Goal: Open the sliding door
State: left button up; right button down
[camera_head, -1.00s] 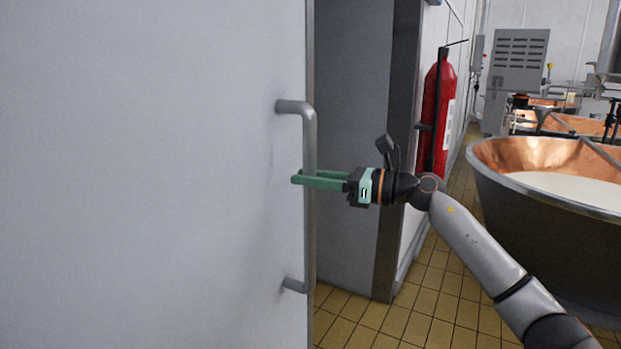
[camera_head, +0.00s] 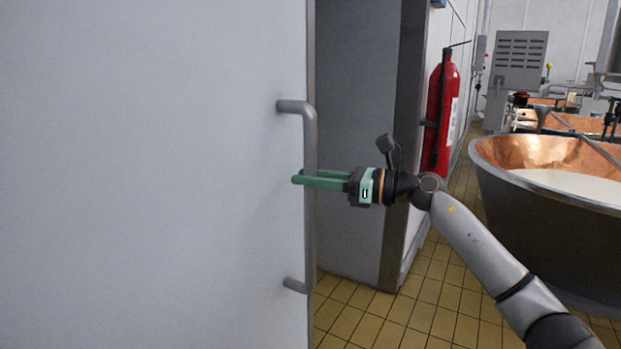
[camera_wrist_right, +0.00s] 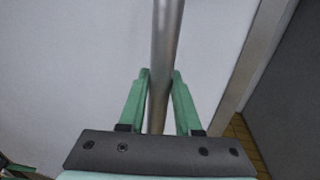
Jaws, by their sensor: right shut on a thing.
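The sliding door (camera_head: 150,180) is a large pale grey panel filling the left of the head view. Its handle (camera_head: 309,140) is a vertical grey bar near the door's right edge. My right gripper (camera_head: 301,178) comes in from the right and is shut on the bar about midway up. In the right wrist view the handle (camera_wrist_right: 166,45) runs between the two green fingers (camera_wrist_right: 159,85), which touch it on both sides. An opening shows to the right of the door's edge, with a grey surface (camera_head: 355,130) behind it.
A red fire extinguisher (camera_head: 441,110) hangs on the wall right of the opening. A large copper vat (camera_head: 540,155) with white liquid stands at the right, with more vats behind. The yellow tiled floor (camera_head: 425,300) is clear between the door and the vat.

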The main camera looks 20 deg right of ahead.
jog(key=shift+s+a+f, duration=0.1)
jog(key=shift+a+f, duration=0.05)
jog(key=shift+a, duration=0.05)
jog(key=c, duration=0.6)
grip_release()
jog(key=shift+d, duration=0.1)
pick_arm(q)
jog(key=shift+w+d+f+b, duration=0.1)
jog(key=shift+f+b, duration=0.3)
jog(key=shift+b, duration=0.3)
jog(key=shift+w+d+f+b, duration=0.1)
jog(key=shift+f+b, duration=0.25)
jog(key=shift+b, duration=0.3)
pick_arm(e)
jog(key=v, duration=1.2)
jog(key=shift+d, duration=0.15)
pick_arm(q)
jog(key=shift+s+a+f, duration=0.1)
jog(key=shift+s+f, duration=0.05)
jog(key=shift+s, duration=0.1)
pick_arm(e)
jog(key=shift+s, duration=0.1)
